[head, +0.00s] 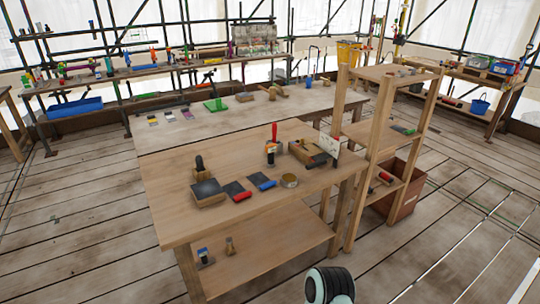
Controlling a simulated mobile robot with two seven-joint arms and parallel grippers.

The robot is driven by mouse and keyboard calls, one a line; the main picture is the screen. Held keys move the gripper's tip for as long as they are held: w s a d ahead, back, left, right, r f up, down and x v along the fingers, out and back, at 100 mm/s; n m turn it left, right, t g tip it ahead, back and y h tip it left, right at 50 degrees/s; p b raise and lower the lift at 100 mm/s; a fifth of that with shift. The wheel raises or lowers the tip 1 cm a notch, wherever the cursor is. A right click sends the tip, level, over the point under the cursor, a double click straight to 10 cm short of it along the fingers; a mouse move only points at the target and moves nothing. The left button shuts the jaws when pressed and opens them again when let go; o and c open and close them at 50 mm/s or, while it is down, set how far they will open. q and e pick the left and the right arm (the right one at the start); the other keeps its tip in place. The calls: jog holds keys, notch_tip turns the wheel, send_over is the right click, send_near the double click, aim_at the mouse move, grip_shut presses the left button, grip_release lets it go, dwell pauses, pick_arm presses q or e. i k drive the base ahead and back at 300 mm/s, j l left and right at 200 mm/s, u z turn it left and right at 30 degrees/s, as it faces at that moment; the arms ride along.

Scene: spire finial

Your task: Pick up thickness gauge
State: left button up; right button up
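I cannot make out for certain which item is the thickness gauge; the tools are small at this distance. On the near wooden table (165,195) lie a dark block with an upright handle (207,192), a dark flat piece with a red end (237,191), a dark flat piece with a blue end (262,181) and a tan ring (289,181). Behind them stand a red-handled tool (273,134), a wooden box (302,150) and a white card-like piece (329,147). Neither of my grippers is in view; only a rounded piece of my arm shows at the bottom.
A wooden shelf rack (352,168) stands at the near table's right, with a brown bin (400,205) by it. A longer table (230,122) adjoins behind. A cluttered bench (150,72) runs along the back left. Plank floor is clear at left and right.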

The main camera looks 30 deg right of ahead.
aim_at(270, 150)
jog(key=i+l+u, duration=0.2)
jog(key=l, duration=0.45)
jog(key=i+l+u, duration=0.2)
jog(key=l, duration=0.45)
jog(key=l+u, duration=0.25)
jog(key=l, duration=0.4)
